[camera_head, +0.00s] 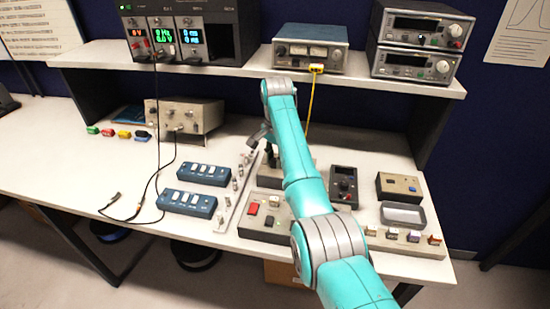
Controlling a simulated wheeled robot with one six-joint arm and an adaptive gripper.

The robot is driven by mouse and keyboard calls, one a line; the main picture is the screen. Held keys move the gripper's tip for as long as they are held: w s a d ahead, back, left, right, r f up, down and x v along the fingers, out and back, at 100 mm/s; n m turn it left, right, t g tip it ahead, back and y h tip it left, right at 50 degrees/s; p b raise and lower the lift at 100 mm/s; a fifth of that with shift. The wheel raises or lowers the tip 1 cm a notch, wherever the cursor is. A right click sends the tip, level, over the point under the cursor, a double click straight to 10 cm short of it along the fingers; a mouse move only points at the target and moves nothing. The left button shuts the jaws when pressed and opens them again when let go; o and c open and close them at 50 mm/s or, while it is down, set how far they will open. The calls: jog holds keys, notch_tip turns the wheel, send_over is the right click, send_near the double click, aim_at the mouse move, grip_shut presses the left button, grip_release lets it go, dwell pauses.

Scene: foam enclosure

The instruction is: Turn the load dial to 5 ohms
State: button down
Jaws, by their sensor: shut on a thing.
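A low beige-grey box (268,178) stands on the bench near the middle, partly behind my teal arm. My gripper (271,160) is dark and points down onto the top of this box. It is shut on a small dark knob there, which I take for the load dial. The knob is mostly hidden by the gripper and arm, and its scale and pointer cannot be read.
A grey box with a red button (253,208) is in front. Blue switch boxes (203,174) lie left. An instrument shelf (215,76) overhangs the back. The bench's left side is mostly clear.

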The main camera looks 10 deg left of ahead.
jog(key=m, duration=0.7)
dwell(0.6)
jog(key=c, duration=0.9)
grip_release()
jog(key=shift+o, duration=0.2)
jog(key=shift+s+r, duration=0.15)
jog(key=shift+r, duration=3.6)
